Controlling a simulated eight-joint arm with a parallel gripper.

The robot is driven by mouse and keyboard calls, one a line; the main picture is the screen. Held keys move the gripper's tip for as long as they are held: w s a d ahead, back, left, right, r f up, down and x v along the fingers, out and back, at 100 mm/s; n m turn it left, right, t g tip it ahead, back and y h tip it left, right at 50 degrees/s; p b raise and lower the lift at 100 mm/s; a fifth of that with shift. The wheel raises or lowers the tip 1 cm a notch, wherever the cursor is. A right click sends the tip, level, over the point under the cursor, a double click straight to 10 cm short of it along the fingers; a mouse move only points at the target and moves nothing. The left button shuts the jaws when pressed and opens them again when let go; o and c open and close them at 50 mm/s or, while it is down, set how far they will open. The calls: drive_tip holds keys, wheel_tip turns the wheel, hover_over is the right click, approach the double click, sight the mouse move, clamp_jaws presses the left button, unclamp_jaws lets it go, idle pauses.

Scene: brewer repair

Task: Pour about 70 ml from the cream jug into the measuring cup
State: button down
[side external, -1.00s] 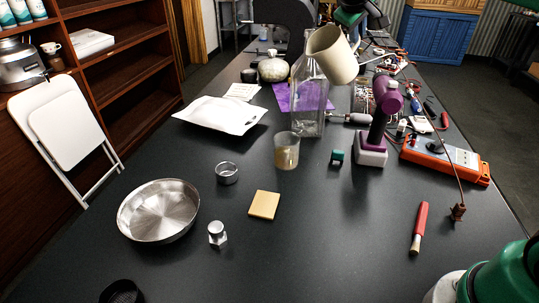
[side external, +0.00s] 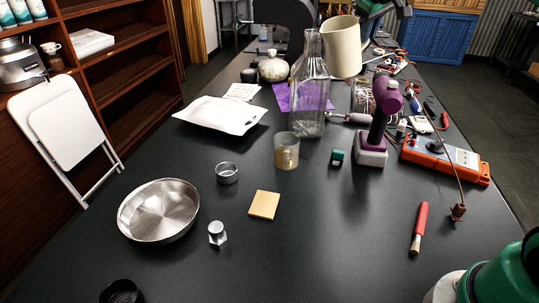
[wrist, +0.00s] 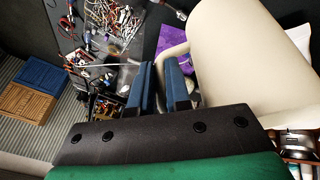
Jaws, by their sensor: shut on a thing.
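The cream jug (side external: 341,48) is held in the air in the side view, close to upright, above and behind the measuring cup. It also fills the upper right of the wrist view (wrist: 240,60). My gripper (wrist: 165,85) is shut on the jug's handle. In the side view my gripper (side external: 373,22) is at the jug's right. The clear measuring cup (side external: 286,152) stands upright on the dark table, with something tan visible in it. The jug's inside is hidden. No stream shows between jug and cup.
A tall glass bottle (side external: 311,95) stands close behind the cup, near the jug. A purple tool (side external: 377,130) on a white base and a small teal item (side external: 337,157) are to the right. A steel pan (side external: 158,211) lies front left.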

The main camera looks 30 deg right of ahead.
drive_tip(key=shift+d+f+m+y, duration=0.15)
drive_tip(key=shift+d+f+y, duration=0.35)
drive_tip(key=shift+f+y, duration=0.35)
drive_tip(key=shift+d+f+m+y, duration=0.15)
drive_tip(key=shift+d+f+y, duration=0.35)
drive_tip(key=shift+f+y, duration=0.35)
drive_tip(key=shift+a+r, duration=0.1)
drive_tip(key=shift+r, duration=0.05)
idle(0.5)
